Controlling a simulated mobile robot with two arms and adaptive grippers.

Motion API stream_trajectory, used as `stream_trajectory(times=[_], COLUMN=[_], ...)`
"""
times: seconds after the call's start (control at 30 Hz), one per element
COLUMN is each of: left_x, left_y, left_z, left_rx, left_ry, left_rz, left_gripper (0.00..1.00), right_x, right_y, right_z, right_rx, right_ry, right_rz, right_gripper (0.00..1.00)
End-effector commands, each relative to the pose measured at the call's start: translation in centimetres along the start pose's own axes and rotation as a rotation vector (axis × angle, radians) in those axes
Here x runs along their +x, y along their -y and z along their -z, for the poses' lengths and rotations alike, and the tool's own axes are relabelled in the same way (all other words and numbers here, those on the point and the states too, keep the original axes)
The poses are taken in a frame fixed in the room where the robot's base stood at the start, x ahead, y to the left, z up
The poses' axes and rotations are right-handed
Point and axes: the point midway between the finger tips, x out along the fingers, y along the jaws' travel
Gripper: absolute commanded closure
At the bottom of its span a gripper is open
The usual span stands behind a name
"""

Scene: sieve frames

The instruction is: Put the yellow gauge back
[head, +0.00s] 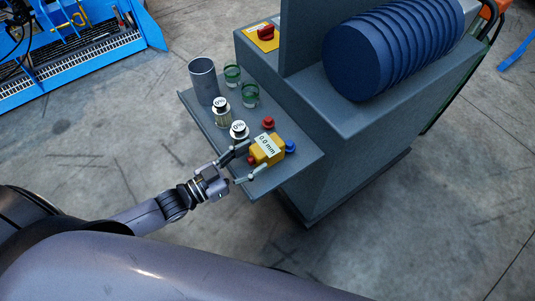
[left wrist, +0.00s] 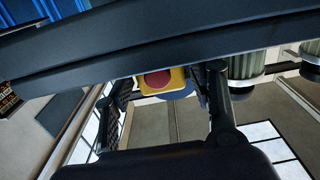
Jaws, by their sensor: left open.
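The yellow gauge (head: 265,153) reads "0.0 mm" and is at the right part of the grey shelf (head: 298,166), with a red end toward my gripper and a blue end on the far side. My left gripper (head: 252,165) is open, with one finger on each side of the gauge's near end. In the left wrist view the gauge (left wrist: 172,74) shows its yellow face with a red disc between the spread fingers of the gripper (left wrist: 168,84). The shelf's dark edge hides part of it there. Contact cannot be told. My right gripper is not in view.
Two weight-like jars marked "0%" (head: 221,117) (head: 239,138), a grey cylinder (head: 203,80) and two green glasses (head: 232,75) (head: 250,94) stand left on the shelf. A red knob (head: 268,123) is behind the gauge. A grey machine (head: 300,100) rises behind.

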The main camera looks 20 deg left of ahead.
Motion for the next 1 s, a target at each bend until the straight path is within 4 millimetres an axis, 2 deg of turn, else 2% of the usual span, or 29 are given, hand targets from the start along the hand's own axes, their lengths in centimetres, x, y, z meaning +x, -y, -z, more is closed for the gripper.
stream_trajectory(times=[0.17,0.33,0.5,0.77,1.0], left_x=[1.1,3.7,5.6,5.8,5.8], left_y=[0.0,0.0,0.0,0.0,0.0], left_z=[-0.2,-0.7,-0.5,-0.3,-0.4], left_rx=[0.0,0.002,0.002,0.0,0.001], left_ry=[-0.001,-0.005,-0.001,0.001,0.001], left_rz=[-0.001,-0.001,-0.001,-0.001,-0.001], left_gripper=[0.48,0.48,0.48,0.48,0.63], right_x=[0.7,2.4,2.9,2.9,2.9], right_y=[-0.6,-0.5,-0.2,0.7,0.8], right_z=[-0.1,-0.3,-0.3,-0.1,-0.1], right_rx=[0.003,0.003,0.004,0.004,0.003], right_ry=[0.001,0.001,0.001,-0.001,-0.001], right_rz=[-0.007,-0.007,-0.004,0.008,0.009], right_gripper=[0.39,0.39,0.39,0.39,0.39])
